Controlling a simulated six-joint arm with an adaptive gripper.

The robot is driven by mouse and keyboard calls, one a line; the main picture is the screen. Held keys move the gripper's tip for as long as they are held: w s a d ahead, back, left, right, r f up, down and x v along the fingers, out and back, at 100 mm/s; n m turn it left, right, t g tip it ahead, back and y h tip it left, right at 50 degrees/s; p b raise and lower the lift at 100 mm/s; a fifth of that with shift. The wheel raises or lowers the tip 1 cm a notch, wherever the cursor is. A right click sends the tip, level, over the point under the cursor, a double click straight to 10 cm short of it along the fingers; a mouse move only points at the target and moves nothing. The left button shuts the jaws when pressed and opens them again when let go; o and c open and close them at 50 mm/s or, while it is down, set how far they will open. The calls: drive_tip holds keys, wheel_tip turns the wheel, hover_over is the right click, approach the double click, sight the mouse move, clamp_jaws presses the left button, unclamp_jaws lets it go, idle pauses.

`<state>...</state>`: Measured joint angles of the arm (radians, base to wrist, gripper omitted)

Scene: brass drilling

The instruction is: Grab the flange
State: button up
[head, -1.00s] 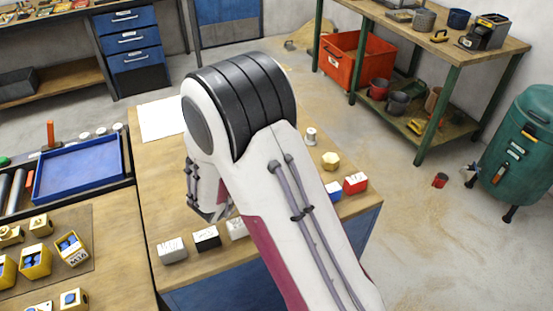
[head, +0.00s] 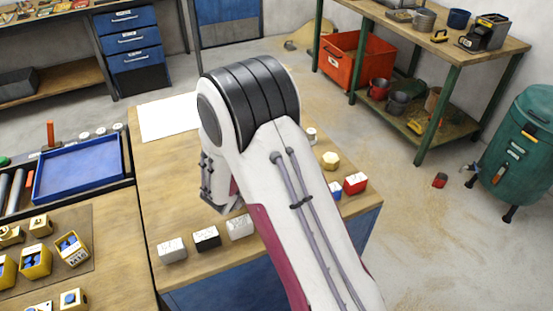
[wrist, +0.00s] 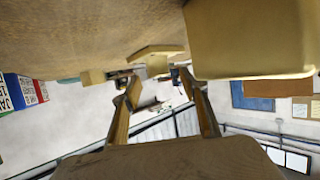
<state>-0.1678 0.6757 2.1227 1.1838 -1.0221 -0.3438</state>
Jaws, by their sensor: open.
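No piece is clearly marked as the flange. A brass, many-sided piece (head: 330,160) lies on the wooden bench, right of my arm in the head view; it may be the flange. A small pale, spool-like piece (head: 312,135) stands behind it, partly covered by my arm. In the wrist view my gripper (wrist: 160,78) is open, with its two fingers apart. A flat, angular brass-coloured piece (wrist: 157,51) shows beyond the fingertips, apart from them as far as I can tell. In the head view my gripper's fingers are hidden behind my arm.
A large tan block (wrist: 248,38) fills the upper right of the wrist view, close by. A blue tray (head: 80,170) is at left. White paper (head: 165,117) lies behind.

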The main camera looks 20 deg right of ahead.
drive_tip(key=shift+x, duration=1.75)
clamp_jaws()
